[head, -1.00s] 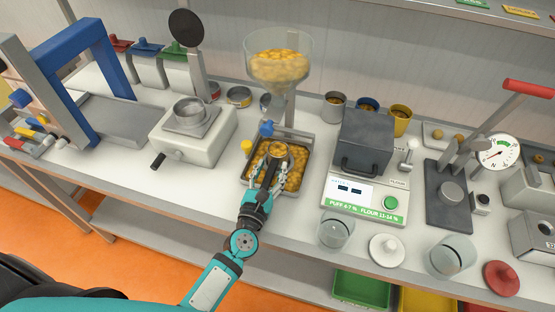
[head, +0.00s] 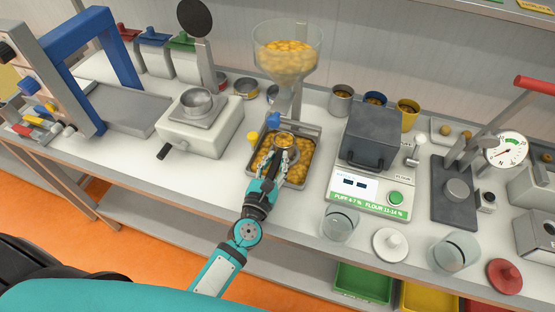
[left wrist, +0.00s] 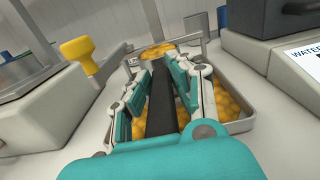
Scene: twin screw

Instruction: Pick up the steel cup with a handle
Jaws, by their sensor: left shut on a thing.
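My left gripper (head: 282,160) is over the steel tray (head: 312,163) of yellow puffed pieces, under the hopper. It is shut on the dark handle (left wrist: 160,115) of the steel cup, which lies between its fingers in the left wrist view. The round cup (head: 284,140) shows just beyond the fingertips, with yellow pieces in it. In the left wrist view the cup (left wrist: 157,51) is partly hidden by the fingers and handle. I cannot tell how far the cup is above the pieces. My right gripper is not in view.
The clear hopper (head: 287,50) of pieces stands behind the tray. A white scale with a dark box (head: 372,138) is to the right, and a white device with a steel bowl (head: 198,103) to the left. Glass jars (head: 341,222) stand near the front edge.

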